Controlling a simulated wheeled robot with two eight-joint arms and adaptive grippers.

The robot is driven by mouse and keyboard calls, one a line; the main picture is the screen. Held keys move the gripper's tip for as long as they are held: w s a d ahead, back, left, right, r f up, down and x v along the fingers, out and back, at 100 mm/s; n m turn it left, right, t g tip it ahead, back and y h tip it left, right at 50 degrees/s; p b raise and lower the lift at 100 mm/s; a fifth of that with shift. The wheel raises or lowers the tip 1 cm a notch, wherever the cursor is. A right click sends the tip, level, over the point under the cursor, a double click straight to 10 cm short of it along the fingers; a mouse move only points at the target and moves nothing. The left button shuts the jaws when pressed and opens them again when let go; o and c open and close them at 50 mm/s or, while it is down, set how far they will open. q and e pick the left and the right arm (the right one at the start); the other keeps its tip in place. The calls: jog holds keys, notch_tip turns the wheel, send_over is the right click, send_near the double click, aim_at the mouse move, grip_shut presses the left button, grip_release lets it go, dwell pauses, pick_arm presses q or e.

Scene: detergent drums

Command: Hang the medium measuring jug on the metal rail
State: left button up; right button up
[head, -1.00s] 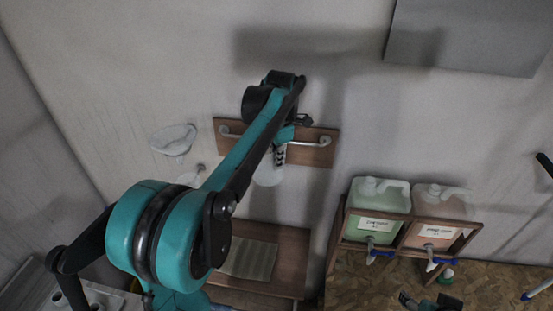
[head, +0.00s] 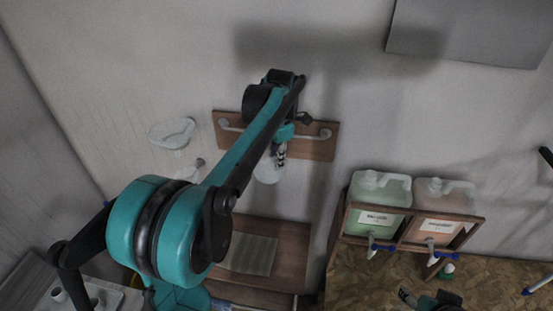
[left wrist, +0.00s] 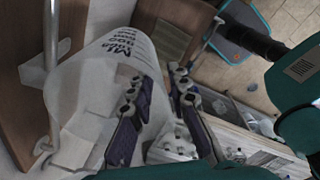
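The metal rail (head: 275,133) is fixed to a wooden board on the wall, and it runs upright at the left of the left wrist view (left wrist: 51,75). A translucent white measuring jug (head: 266,173) is just below the rail. In the left wrist view the jug (left wrist: 100,70) shows printed markings and lies close beside the rail; I cannot tell whether it hangs on it. My left gripper (head: 280,155) is at the jug. Its fingers (left wrist: 155,80) stand apart, one overlapping the jug in the picture, with no clear grip. My right gripper (head: 430,299) is partly in view at the bottom.
Another white jug (head: 173,131) and a smaller one (head: 190,171) are on the wall to the left. A green drum (head: 378,190) and a pink drum (head: 443,197) with taps sit in a wooden stand at right. A brown wooden surface (head: 293,255) is below the rail.

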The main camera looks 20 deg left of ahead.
dwell(0.3)
pick_arm(q)
notch_tip(320, 180, up, 12)
jog(key=s+d+f+m+t+b, duration=0.2)
jog(key=s+f+m+b, duration=0.5)
jog(key=f, duration=0.9)
jog(key=s+d+f+m+t+b, duration=0.2)
jog(key=s+d+f+m+b, duration=0.2)
jog(key=s+f+m+b, duration=0.3)
jog(key=s+d+f+m+t+b, duration=0.2)
jog(key=s+f+m+b, duration=0.5)
jog(key=f+m+b, duration=0.7)
notch_tip(320, 180, down, 12)
jog(key=shift+s+d+f+t+h+b, duration=0.1)
jog(key=shift+s+d+t+h+b, duration=0.2)
jog(key=shift+d+b, duration=0.6)
jog(key=shift+w+a, duration=0.1)
